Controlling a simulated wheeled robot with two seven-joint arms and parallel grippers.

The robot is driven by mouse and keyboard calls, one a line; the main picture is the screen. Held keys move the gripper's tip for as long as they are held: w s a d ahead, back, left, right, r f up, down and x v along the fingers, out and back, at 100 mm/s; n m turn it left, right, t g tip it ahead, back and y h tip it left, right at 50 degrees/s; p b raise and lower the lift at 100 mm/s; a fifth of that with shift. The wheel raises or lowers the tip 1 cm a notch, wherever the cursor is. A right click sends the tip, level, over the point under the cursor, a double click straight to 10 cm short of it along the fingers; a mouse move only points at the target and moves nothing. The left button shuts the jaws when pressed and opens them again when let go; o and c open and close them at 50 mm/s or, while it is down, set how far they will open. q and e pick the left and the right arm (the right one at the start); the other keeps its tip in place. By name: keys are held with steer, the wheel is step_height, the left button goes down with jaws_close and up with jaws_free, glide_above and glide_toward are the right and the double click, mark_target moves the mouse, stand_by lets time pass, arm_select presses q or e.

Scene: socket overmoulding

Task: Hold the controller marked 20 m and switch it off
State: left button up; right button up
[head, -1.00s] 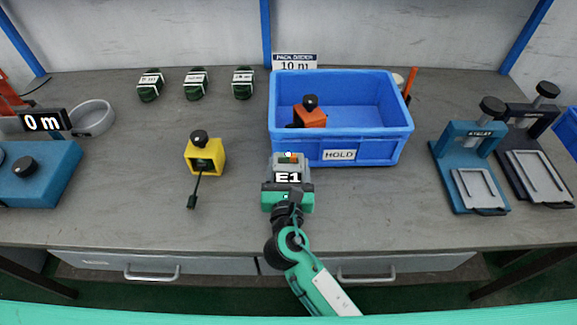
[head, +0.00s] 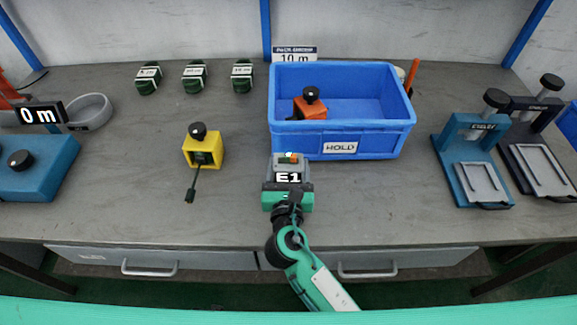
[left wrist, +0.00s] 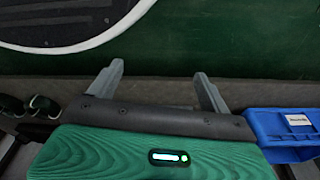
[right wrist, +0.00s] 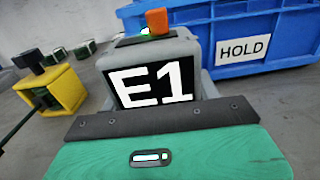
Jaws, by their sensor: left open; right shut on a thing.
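A grey controller (head: 290,160) with a black panel reading E1 and an orange switch part on top is in front of the blue bin. No 20 m mark can be read on it. My right gripper (head: 288,188) is shut on it, with fingers at its sides; the right wrist view shows the controller (right wrist: 153,80) close, its orange part (right wrist: 157,21) beside a small green light. Whether it touches the table is unclear. My left gripper (left wrist: 159,70) is open and empty in the left wrist view, and outside the head view.
A blue HOLD bin (head: 290,140) contains an orange device (head: 311,108). A yellow device (head: 203,152) with a lead stands left. Several presses (head: 470,150) stand right. A 0 m display (head: 38,113) and grey ring (head: 90,112) are at left. Green coils (head: 195,77) line the back.

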steer(key=shift+f, duration=0.4)
steer(key=shift+f+b, duration=0.3)
steer(key=shift+b, duration=0.05)
arm_select(q)
steer(key=r, duration=0.1)
steer(key=w+r, duration=0.1)
steer(key=shift+a+r, duration=0.3)
steer(key=shift+d, duration=0.3)
steer(key=shift+w+d+r, duration=0.1)
steer(key=shift+d+r, duration=0.05)
steer(key=shift+d, duration=0.2)
arm_select(e)
steer(key=shift+f, duration=0.1)
arm_select(q)
steer(key=shift+a, duration=0.1)
arm_select(e)
steer(key=shift+f, duration=0.1)
arm_select(q)
steer(key=shift+a, duration=0.1)
